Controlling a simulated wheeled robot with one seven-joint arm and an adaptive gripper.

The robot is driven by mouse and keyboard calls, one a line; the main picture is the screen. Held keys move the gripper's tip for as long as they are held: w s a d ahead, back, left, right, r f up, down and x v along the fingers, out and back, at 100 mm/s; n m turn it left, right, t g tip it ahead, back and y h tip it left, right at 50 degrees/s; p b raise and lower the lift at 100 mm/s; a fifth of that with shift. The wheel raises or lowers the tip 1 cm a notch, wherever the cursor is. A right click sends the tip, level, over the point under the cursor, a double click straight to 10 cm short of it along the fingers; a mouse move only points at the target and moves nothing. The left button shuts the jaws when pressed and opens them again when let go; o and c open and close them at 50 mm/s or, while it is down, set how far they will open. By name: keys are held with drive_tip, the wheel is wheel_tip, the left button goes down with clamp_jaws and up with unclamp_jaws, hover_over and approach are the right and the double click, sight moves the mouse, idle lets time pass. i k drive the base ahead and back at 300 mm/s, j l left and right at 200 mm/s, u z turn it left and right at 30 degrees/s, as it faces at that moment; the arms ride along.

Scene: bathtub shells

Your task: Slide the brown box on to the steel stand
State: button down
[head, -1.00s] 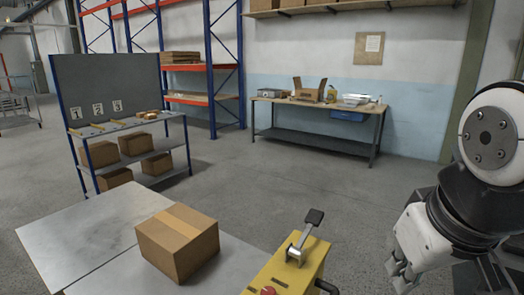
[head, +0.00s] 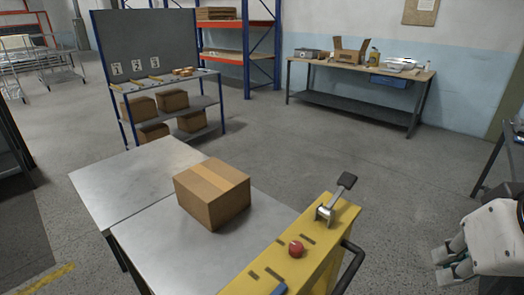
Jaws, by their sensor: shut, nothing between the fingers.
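The brown box (head: 212,194) is a closed carton with a paler tape strip. It sits upright on the nearer steel top (head: 165,248), beside the yellow machine housing (head: 300,250). A second steel top (head: 125,180), likely the steel stand, adjoins at the far left across a thin seam. The box is close to that seam, and its far lower edge is hidden. My gripper (head: 448,264) is at the lower right edge, shut and empty, well away from the box with the yellow housing between them.
The housing carries a lever (head: 338,198), a red button (head: 296,249) and a black side handle (head: 350,268). A shelf rack (head: 165,100) with cartons stands behind the steel tops. A workbench (head: 360,72) stands at the back wall. Open floor lies right of the housing.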

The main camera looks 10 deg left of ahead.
sight(214, 192)
drive_tip(key=i+u, duration=0.1)
drive_tip(key=u, duration=1.55)
drive_tip(key=l+u, duration=0.25)
drive_tip(key=l, duration=1.45)
